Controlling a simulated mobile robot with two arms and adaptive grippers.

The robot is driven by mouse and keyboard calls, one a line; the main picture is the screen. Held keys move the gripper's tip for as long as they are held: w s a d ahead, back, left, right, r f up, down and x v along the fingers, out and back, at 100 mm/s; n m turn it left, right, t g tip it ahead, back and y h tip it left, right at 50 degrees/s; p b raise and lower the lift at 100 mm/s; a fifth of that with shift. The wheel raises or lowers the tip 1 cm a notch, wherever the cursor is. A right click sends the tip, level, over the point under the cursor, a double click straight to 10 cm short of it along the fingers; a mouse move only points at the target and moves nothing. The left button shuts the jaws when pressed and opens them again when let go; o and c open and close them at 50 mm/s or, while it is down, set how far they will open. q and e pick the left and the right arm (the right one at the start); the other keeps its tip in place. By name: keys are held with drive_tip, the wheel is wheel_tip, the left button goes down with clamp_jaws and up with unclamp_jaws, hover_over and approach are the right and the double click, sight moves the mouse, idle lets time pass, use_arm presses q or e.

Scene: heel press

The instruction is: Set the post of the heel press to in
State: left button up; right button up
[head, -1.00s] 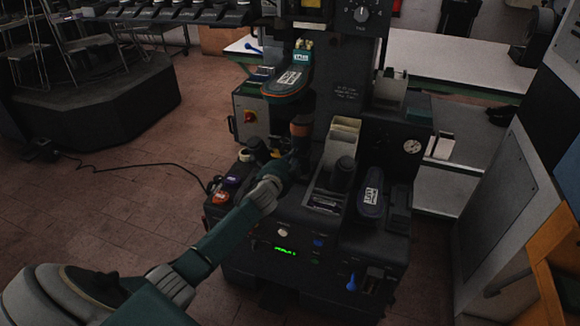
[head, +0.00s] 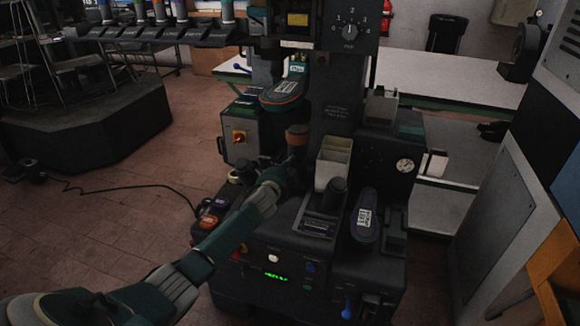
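The heel press (head: 330,120) is a tall dark machine in the middle of the head view. A shoe-shaped pad with a green top and orange edge (head: 284,92) hangs at its upper front. Below it stands a dark upright post with a brown top (head: 298,134). My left arm reaches in from the lower left, and my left gripper (head: 292,168) is at the lower part of this post. The fingers are dark and mostly hidden by my wrist, so I cannot tell whether they are closed on it. My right gripper is out of view.
A pale open bin (head: 333,162) and a dark cylinder (head: 334,192) stand right of the post. A dark shoe form (head: 366,215) is farther right. A grey box with a red switch (head: 240,138) is on the left. A cable (head: 125,190) crosses the open floor.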

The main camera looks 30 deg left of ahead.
use_arm(q)
drive_tip(key=shift+o, duration=1)
drive_tip(key=shift+w+a+r, duration=0.1)
drive_tip(key=shift+w+r, duration=0.15)
drive_tip(key=shift+r, duration=0.1)
drive_tip(key=shift+f, duration=0.2)
drive_tip(key=v, duration=1.2)
